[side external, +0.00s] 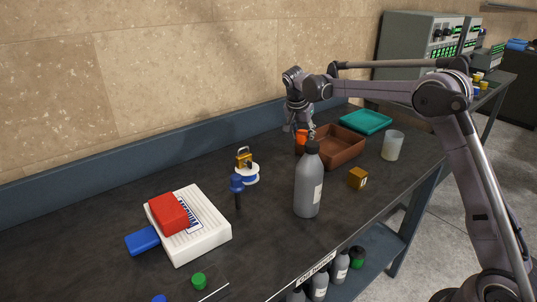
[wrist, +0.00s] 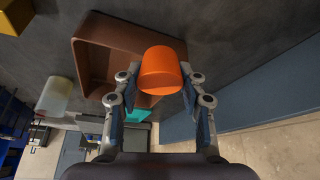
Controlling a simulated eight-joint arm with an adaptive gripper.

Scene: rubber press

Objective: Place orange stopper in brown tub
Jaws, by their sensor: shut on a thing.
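The orange stopper (wrist: 160,72) is between the fingertips of my gripper (wrist: 158,90) in the wrist view. In the side view my gripper (side external: 300,128) points down with the orange stopper (side external: 301,137) at its tips, beside the left edge of the brown tub. My gripper is shut on the stopper. The brown tub (side external: 347,151) is an open rectangular tray on the table. It also shows in the wrist view (wrist: 88,50), behind the stopper and to its left. The stopper overlaps the tub's edge in both views, so its exact height is hard to tell.
A grey bottle (side external: 308,187) stands in front of the tub. A translucent cup (side external: 393,146), a small brown cube (side external: 358,179) and a teal tray (side external: 365,122) are near it. A white box with a red block (side external: 169,213) lies at left. A wall runs behind the table.

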